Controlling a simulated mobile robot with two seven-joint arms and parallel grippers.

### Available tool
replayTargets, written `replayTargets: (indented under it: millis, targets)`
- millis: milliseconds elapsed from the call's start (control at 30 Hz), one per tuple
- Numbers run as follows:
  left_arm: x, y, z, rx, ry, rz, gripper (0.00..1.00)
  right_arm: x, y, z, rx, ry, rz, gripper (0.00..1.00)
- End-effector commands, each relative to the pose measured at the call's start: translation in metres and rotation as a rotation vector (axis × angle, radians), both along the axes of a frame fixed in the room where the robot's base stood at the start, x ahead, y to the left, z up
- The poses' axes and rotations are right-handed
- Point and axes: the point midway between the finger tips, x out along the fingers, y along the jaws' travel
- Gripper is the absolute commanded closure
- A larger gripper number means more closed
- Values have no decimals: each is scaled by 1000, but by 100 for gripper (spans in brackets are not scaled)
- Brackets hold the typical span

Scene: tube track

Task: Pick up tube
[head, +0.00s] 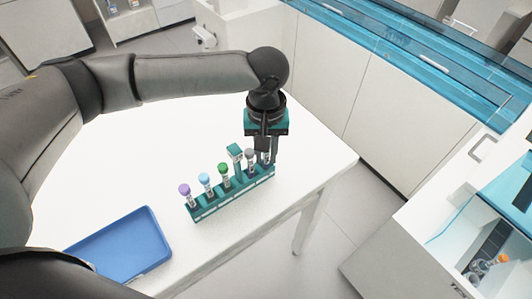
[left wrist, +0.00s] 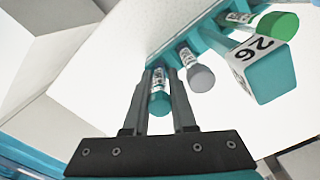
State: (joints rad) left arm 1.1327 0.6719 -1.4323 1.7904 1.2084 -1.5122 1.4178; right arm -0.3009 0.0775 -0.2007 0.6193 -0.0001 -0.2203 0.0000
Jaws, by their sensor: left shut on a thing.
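A long teal rack (head: 232,197) stands on the white table with a row of upright capped tubes: a purple-capped tube (head: 184,190), a light-blue-capped tube (head: 205,180), a green-capped tube (head: 223,170) and a grey-capped tube (head: 250,155). My left gripper (head: 267,157) points down at the rack's right end. In the left wrist view its two fingers are shut on a teal-capped tube (left wrist: 159,102), with the grey-capped tube (left wrist: 200,77) and green-capped tube (left wrist: 278,23) beside it. Whether the held tube is still seated in the rack is hard to tell.
A teal block (head: 235,151) marked 26 in the left wrist view (left wrist: 264,68) rises beside the rack. A blue tray (head: 122,245) lies at the table's front left. The table (head: 150,140) is bare between them. A white machine (head: 490,235) stands at the right.

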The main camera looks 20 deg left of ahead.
Motion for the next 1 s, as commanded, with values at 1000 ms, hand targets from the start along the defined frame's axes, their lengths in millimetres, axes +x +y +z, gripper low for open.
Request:
replayTargets:
  millis: [1000]
  targets:
    - [0, 0, 187, -1, -3, 0, 100, 1, -2, 24, -3, -2, -1, 50]
